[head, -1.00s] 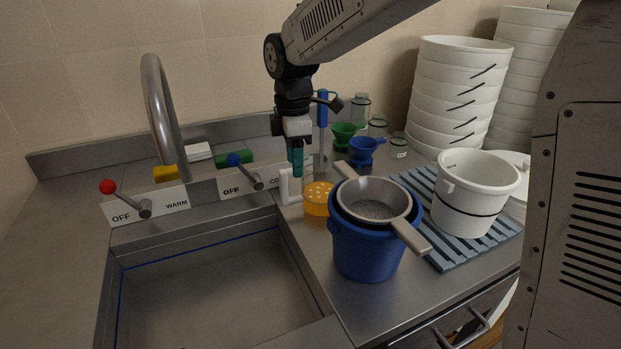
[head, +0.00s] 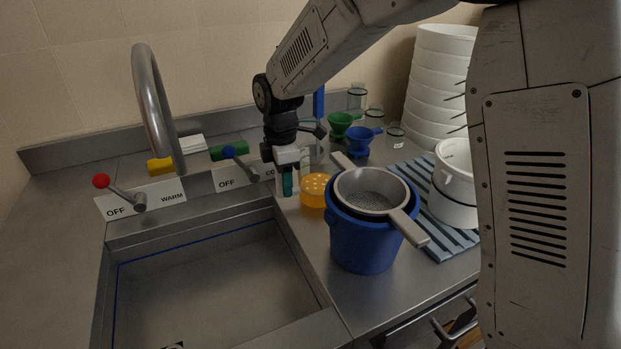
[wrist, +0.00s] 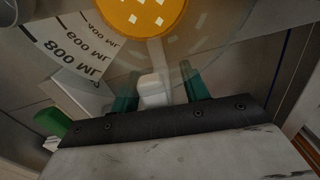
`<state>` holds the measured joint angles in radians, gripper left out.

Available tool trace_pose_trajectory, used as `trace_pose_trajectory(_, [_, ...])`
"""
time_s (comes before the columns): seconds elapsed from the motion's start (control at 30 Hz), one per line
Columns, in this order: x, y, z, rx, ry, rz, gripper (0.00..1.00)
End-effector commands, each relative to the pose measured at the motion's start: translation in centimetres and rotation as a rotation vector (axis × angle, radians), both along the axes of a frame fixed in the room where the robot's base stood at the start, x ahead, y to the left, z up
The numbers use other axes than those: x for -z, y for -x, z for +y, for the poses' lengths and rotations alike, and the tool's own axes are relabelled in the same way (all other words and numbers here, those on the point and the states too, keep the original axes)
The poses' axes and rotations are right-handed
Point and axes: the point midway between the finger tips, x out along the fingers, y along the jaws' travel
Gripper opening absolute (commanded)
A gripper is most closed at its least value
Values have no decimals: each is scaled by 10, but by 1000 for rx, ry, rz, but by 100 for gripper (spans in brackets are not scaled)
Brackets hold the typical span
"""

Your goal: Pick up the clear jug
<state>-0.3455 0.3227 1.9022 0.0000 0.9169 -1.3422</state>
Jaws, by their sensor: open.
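The clear jug shows in the wrist view as a transparent round wall with a white printed scale (wrist: 72,48) at upper left. Its pale handle (wrist: 153,88) stands between the two teal fingers of my gripper (wrist: 158,80), with room on both sides. In the head view my gripper (head: 287,184) points down beside the sink's right edge, at the jug. The jug's body (head: 306,162) is faint there and partly hidden behind my gripper and wrist. My gripper is open and holds nothing.
An orange perforated piece (head: 314,190) is close by on the right. A blue bucket (head: 362,245) with a strainer (head: 372,188) stands in front of it. Green (head: 340,124) and blue (head: 362,140) funnels stand behind. The sink (head: 215,290) is open at left.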

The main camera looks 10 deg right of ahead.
Motion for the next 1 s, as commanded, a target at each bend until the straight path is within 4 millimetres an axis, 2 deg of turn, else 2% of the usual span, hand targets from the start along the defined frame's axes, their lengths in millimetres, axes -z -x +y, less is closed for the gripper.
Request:
trace_pose_trajectory(0.03, [0,0,0,0,0,0,45])
trace_pose_trajectory(0.2, [0,0,0,0,0,0,0])
trace_pose_trajectory(0.53, [-2,0,0,1,0,-1,0])
trace_pose_trajectory(0.67, [-8,-1,0,1,0,-2,0])
trace_pose_trajectory(0.87, [-34,-1,0,1,-1,-4,0])
trace_pose_trajectory(1.0, [-62,-1,0,1,-2,-5,0])
